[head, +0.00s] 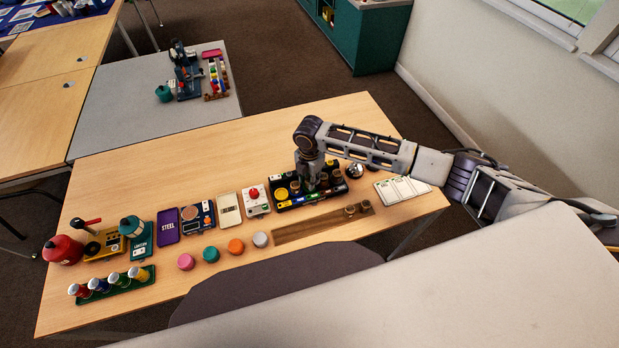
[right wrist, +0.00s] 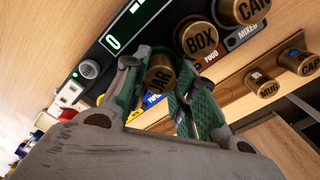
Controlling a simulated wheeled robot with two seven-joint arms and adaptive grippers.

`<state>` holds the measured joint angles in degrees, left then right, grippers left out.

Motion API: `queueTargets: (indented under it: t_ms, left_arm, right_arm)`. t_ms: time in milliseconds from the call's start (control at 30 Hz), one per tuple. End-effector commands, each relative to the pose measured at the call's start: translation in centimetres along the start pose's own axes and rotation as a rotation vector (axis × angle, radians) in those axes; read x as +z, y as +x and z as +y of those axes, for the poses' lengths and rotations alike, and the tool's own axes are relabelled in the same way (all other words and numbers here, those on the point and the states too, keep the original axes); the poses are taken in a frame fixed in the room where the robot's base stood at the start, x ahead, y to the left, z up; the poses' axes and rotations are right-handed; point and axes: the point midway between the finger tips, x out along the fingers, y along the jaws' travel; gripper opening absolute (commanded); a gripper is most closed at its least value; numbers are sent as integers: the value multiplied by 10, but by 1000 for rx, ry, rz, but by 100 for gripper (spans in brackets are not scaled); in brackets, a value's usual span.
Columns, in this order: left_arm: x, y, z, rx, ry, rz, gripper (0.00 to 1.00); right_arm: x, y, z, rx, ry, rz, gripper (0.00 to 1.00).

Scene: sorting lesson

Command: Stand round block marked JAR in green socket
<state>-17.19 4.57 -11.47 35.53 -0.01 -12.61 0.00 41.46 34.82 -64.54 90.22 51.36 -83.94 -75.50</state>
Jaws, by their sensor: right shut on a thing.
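My right gripper (head: 311,183) is over the black sorting board (head: 283,206). In the right wrist view its fingers (right wrist: 160,68) are shut around the brass round block marked JAR (right wrist: 160,77). The block shows between the fingers, lettering toward the camera. I cannot tell whether its base is held just above the board or is down in a socket. The green socket cannot be made out; the gripper and block cover that part of the board. Brass blocks marked BOX (right wrist: 198,38) and CAR (right wrist: 241,10) stand on the board beside the gripper. My left gripper is not in view.
Blocks marked MUG (right wrist: 262,82) and CAP (right wrist: 299,62) stand on a wooden rail (head: 310,229) in front of the board. White cards (head: 402,189) lie to the right, a red-button box (head: 255,200) to the left. Coloured discs (head: 236,246) lie nearer.

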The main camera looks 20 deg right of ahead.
Motion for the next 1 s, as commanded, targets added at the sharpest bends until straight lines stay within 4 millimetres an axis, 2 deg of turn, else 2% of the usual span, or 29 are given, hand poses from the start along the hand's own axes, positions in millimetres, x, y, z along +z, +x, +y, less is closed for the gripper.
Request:
queueTargets:
  t_ms: [767, 800, 867, 1000]
  left_arm:
    - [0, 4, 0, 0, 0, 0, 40]
    - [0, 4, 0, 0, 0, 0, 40]
    - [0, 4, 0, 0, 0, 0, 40]
    - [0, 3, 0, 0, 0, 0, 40]
  right_arm:
    - [0, 10, 0, 0, 0, 0, 14]
    - [0, 10, 0, 0, -1, 0, 29]
    - [0, 10, 0, 0, 0, 0, 36]
    - [0, 10, 0, 0, 0, 0, 37]
